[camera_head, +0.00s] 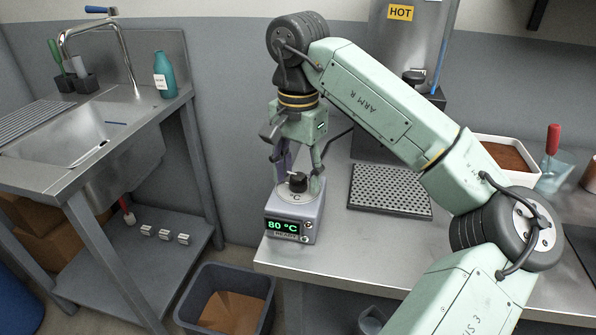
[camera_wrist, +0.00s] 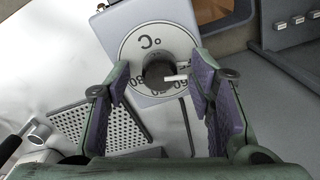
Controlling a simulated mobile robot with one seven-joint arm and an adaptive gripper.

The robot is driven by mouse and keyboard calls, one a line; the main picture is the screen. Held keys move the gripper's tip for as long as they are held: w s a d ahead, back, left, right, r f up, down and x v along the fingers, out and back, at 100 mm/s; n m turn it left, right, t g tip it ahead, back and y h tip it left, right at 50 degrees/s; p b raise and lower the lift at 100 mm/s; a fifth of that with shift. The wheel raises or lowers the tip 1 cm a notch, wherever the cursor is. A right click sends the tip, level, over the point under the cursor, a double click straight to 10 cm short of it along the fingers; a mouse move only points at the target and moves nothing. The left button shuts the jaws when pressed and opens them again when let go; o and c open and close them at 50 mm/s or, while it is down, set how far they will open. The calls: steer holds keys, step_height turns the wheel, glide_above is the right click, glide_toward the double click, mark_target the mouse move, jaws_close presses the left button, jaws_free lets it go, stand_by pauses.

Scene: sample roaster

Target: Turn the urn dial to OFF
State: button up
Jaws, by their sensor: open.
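A small grey control box (camera_head: 292,222) stands near the table's front left corner. Its green display reads 80 °C, with READY below. The round white dial plate on top, marked °C and with numbers, shows in the wrist view (camera_wrist: 158,44). A black knob (camera_head: 298,182) sits at its centre; in the wrist view the knob (camera_wrist: 158,72) has a white pointer toward picture right. My gripper (camera_head: 297,168) is open above the box, pointing down. In the wrist view its fingers (camera_wrist: 161,80) stand on either side of the knob, apart from it.
A steel urn (camera_head: 412,45) with a HOT label stands behind my arm. A perforated drip tray (camera_head: 390,191) lies right of the box. A grey bin (camera_head: 226,300) is on the floor by the table's left edge. A sink (camera_head: 75,135) stands at the left.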

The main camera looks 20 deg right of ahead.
mark_target(298, 176)
steer(key=shift+r, duration=0.1)
step_height(298, 176, up, 12)
stand_by(0.5)
stand_by(0.4)
